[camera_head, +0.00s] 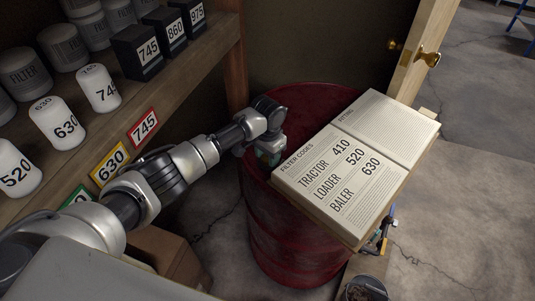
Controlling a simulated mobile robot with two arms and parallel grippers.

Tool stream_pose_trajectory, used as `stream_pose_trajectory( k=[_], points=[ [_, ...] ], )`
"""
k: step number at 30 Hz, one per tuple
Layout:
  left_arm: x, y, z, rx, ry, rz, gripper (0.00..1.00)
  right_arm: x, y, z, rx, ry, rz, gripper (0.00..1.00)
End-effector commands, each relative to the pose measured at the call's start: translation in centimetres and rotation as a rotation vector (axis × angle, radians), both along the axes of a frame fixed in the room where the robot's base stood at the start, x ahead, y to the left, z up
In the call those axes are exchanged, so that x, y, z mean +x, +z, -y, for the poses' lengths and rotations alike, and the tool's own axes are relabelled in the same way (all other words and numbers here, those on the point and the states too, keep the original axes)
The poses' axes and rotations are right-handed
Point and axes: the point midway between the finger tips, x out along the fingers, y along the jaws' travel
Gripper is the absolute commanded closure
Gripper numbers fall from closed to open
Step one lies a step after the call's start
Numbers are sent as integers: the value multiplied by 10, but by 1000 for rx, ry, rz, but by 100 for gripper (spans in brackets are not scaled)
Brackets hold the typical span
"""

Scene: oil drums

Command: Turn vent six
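A dark red oil drum (296,240) stands on the floor at the centre. An open book (355,160) lies over the right part of its top. It reads "Filter codes": tractor 410, loader 520, baler 630. My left gripper (269,155) points down at the left part of the drum top. Its fingers are small and dark here, with a greenish patch by them, and I cannot tell whether they are open or shut. I cannot make out a vent marked six; the arm and book hide part of the drum top. My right gripper does not show clearly.
A wooden shelf (190,85) on the left holds white filters (63,122), grey filters and black numbered boxes (138,52). A wooden door edge with a brass knob (429,56) stands behind. A small dark-and-blue item (384,232) is beside the book. Open concrete floor (470,210) lies right.

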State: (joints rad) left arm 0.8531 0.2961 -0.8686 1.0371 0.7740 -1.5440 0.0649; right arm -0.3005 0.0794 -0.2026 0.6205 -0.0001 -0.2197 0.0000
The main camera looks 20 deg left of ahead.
Motion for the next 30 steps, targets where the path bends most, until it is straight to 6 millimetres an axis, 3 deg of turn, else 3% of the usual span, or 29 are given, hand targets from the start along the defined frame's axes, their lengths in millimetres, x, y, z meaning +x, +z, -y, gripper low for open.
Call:
stream_pose_trajectory(
  k=[1,6,17,30],
  points=[
    [0,0,0,0,0,0,64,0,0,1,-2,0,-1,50],
    [0,0,0,0,0,0,86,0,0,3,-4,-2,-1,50],
    [0,1,0,-1,-72,0,86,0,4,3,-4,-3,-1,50],
    [0,2,2,-1,-431,0,86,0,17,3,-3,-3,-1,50]
  ],
)
